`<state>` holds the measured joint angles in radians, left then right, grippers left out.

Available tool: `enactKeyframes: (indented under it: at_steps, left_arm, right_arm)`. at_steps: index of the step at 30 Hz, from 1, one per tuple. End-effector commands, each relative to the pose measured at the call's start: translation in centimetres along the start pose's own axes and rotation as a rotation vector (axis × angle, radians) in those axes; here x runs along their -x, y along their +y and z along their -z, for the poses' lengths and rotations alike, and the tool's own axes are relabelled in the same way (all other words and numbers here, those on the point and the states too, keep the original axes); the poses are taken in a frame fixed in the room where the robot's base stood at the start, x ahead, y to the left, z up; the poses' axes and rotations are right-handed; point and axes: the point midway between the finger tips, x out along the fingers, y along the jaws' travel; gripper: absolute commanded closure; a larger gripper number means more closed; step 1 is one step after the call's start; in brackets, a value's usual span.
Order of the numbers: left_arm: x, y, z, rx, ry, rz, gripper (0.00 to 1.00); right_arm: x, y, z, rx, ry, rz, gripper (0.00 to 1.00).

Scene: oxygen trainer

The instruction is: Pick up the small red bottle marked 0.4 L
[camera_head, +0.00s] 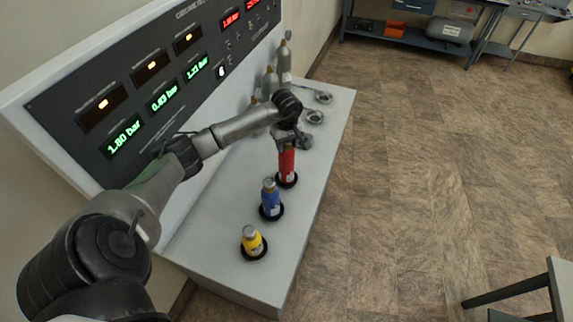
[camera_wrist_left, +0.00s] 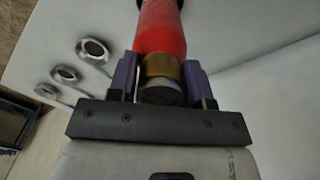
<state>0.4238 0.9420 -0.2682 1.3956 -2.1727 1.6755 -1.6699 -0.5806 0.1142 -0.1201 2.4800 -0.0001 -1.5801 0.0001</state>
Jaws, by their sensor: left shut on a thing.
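The red bottle (camera_head: 287,164) stands upright at its black ring on the white bench, behind the blue bottle (camera_head: 270,197) and the yellow bottle (camera_head: 251,240). My left gripper (camera_head: 287,142) is at the top of the red bottle. In the left wrist view the gripper (camera_wrist_left: 162,82) has a finger on each side of the neck and is shut on it. The red body (camera_wrist_left: 160,30) and the brass-coloured collar show between the fingers. The 0.4 L marking cannot be read. My right gripper is not in view.
A panel (camera_head: 150,85) with lit pressure displays rises along the bench's left side. Several grey cylinders (camera_head: 284,62) stand at the back of the bench (camera_head: 215,235). Metal ring fittings (camera_head: 315,117) lie near its right edge. A stool (camera_head: 535,290) stands at lower right. The floor between is clear.

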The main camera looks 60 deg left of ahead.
Motion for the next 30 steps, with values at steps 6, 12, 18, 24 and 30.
enactKeyframes:
  at_steps: [6, 12, 18, 24, 30]
  left_arm:
    - [0.0, 0.0, 0.0, 0.0, 0.0, 0.0, 0.91]
    - [-0.1, 0.0, 0.0, 0.0, 0.0, 0.001, 1.0]
    - [0.0, 0.0, 0.0, 0.0, 0.001, 0.0, 1.0]
    - [0.0, 0.0, 0.0, 0.0, 0.001, 0.001, 1.0]
    - [1.1, 0.0, 0.0, 0.0, 0.001, -0.001, 1.0]
  right_arm:
    - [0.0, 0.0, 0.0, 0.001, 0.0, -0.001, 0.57]
    - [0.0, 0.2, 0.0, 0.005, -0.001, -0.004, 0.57]
    - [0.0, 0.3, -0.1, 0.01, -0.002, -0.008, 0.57]
    - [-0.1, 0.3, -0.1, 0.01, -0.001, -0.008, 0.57]
    - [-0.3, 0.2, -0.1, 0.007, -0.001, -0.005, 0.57]
